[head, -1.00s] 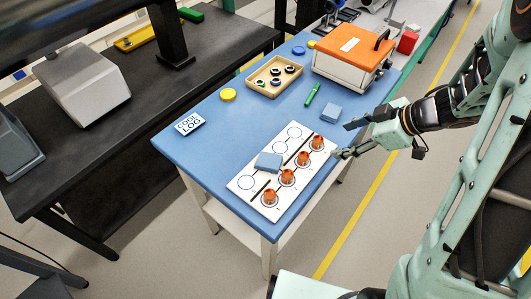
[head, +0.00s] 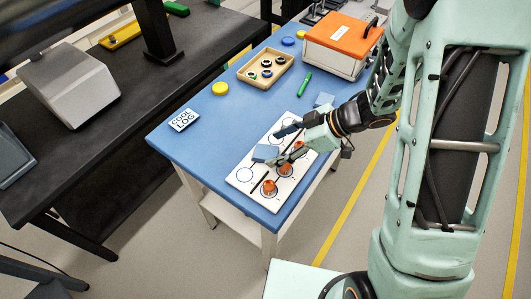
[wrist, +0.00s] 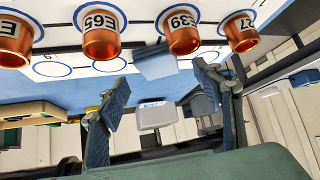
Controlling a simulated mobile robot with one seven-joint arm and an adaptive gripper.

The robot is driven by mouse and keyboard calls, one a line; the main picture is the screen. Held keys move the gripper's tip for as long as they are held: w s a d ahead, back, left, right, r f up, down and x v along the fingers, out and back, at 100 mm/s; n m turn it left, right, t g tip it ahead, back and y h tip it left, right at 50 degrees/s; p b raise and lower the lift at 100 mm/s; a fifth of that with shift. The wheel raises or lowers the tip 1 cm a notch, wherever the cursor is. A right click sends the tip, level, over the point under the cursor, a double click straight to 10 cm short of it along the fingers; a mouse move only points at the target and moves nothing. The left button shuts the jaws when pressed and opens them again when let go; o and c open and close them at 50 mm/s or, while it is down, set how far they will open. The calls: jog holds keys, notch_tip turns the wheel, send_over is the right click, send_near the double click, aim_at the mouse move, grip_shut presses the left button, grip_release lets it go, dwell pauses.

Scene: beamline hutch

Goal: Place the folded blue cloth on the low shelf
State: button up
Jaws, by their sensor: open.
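A folded blue cloth (head: 265,153) lies on the white mat (head: 243,174) on the blue table, and it shows in the wrist view (wrist: 155,62). My gripper (head: 281,147) is open and empty over the mat, with its fingers pointing toward the cloth. In the wrist view the cloth appears between and beyond the two spread fingers (wrist: 160,98), not held. A similar blue square (head: 324,100) lies near the green marker, partly hidden by my arm. The white low shelf (head: 232,220) is below the tabletop, partly hidden by the table.
Several copper cups (head: 269,188) stand on the mat close to my gripper, some hidden behind it.

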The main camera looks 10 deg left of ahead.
aim_at(265, 151)
jog(key=x, duration=0.3)
jog(key=shift+a+f, duration=0.15)
jog(key=shift+a, duration=0.05)
jog(key=shift+c, duration=0.3)
jog(key=c, duration=0.9)
jog(key=shift+c, duration=0.2)
